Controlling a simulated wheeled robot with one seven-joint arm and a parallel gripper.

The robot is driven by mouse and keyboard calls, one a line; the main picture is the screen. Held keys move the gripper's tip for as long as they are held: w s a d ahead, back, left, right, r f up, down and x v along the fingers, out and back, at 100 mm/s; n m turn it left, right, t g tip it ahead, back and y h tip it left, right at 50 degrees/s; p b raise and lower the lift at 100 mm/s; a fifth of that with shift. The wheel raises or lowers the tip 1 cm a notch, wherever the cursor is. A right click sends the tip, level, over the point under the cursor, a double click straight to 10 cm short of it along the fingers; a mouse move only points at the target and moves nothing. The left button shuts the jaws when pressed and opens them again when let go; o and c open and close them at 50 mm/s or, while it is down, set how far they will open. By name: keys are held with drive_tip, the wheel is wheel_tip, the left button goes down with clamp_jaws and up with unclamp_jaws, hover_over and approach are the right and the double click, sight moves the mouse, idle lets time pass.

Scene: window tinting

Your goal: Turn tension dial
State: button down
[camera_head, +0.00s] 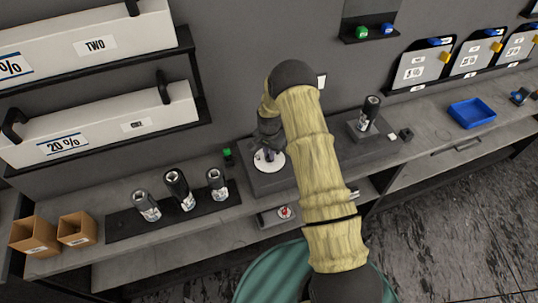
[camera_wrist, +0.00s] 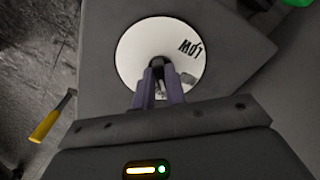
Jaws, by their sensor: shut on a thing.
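The tension dial has a round white face (camera_head: 276,163) on a dark grey block (camera_head: 263,183) on the bench. In the wrist view the white face (camera_wrist: 135,55) carries the word LOW at its upper right and a small grey mark lower right. My gripper (camera_wrist: 158,68) reaches over the face, its fingers shut on the dark knob (camera_wrist: 157,62) at the dial's middle. The fingers hide most of the knob and the lower part of the face. In the head view my arm covers the right side of the dial's block.
Two cardboard boxes (camera_head: 77,230) are at far left. A bottle (camera_head: 369,113) stands on a block to the right. A blue tray (camera_head: 472,113) lies farther right. A yellow-handled tool (camera_wrist: 45,125) shows in the wrist view.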

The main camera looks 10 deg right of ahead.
drive_tip(key=shift+f+n+b, duration=0.25)
drive_tip(key=shift+n+b, duration=0.95)
drive_tip(key=shift+b, duration=0.05)
drive_tip(key=n+b, duration=0.2)
drive_tip(key=n, duration=0.1)
drive_tip(key=shift+d+n+b, duration=0.1)
drive_tip(key=shift+n+b, duration=0.2)
drive_tip(key=shift+b, duration=0.05)
drive_tip(key=n+b, duration=0.3)
drive_tip(key=n, duration=0.3)
drive_tip(key=shift+d+r, duration=0.15)
drive_tip(key=n+b, duration=0.1)
drive_tip(key=n, duration=0.4)
drive_tip(key=shift+r, duration=0.1)
drive_tip(key=n, duration=0.5)
drive_tip(key=shift+w+d, duration=0.1)
drive_tip(key=c, duration=1.4)
unclamp_jaws()
drive_tip(key=shift+c, duration=0.2)
